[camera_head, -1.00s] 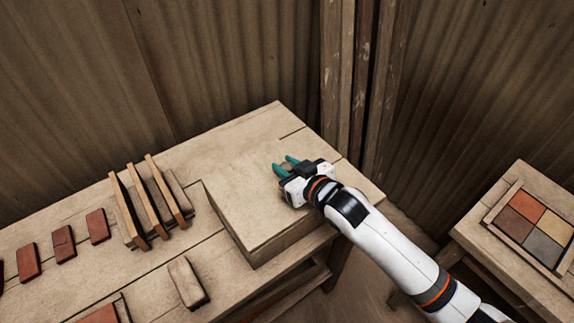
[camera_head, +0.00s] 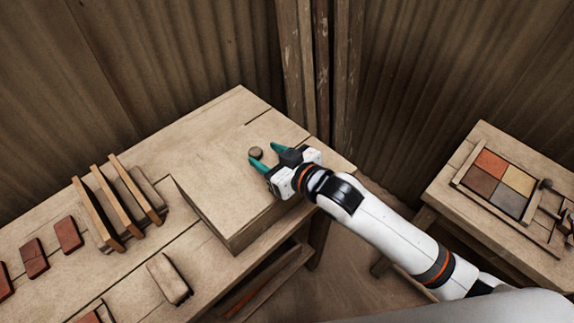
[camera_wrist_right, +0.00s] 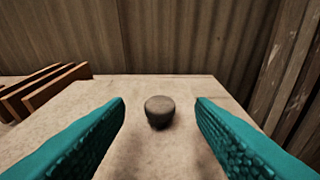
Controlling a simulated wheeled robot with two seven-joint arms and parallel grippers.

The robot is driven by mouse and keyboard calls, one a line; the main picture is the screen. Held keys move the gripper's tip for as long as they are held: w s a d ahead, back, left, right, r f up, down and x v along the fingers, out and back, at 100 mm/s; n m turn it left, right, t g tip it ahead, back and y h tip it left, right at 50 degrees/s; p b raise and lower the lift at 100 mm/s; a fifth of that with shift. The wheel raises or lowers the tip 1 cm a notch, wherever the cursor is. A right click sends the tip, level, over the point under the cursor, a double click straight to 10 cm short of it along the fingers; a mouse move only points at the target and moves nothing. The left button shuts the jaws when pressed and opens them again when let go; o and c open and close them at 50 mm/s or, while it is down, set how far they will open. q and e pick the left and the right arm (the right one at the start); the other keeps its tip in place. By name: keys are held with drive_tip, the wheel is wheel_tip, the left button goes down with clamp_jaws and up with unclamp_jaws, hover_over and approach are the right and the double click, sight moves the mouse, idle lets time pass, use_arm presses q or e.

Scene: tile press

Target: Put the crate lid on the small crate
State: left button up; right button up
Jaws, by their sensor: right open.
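The crate lid (camera_head: 212,188) is a pale, flat wooden panel lying level on top of the small crate (camera_head: 250,232), whose side shows below it. The lid's dark round knob (camera_head: 256,152) stands up near its far right part. The knob also shows in the right wrist view (camera_wrist_right: 159,111), centred ahead between the fingers. My right gripper (camera_head: 264,154) is open over the lid, its teal fingertips just short of the knob and apart from it. It holds nothing. My left gripper is out of view.
A wooden rack (camera_head: 122,207) with upright slats stands left of the crate. Red tiles (camera_head: 68,236) and a pale block (camera_head: 168,278) lie on the bench. A side table at right holds a framed tile panel (camera_head: 498,184). Corrugated walls close off the back.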

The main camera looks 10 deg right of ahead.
drive_tip(key=v, duration=0.7)
drive_tip(key=shift+b, duration=0.3)
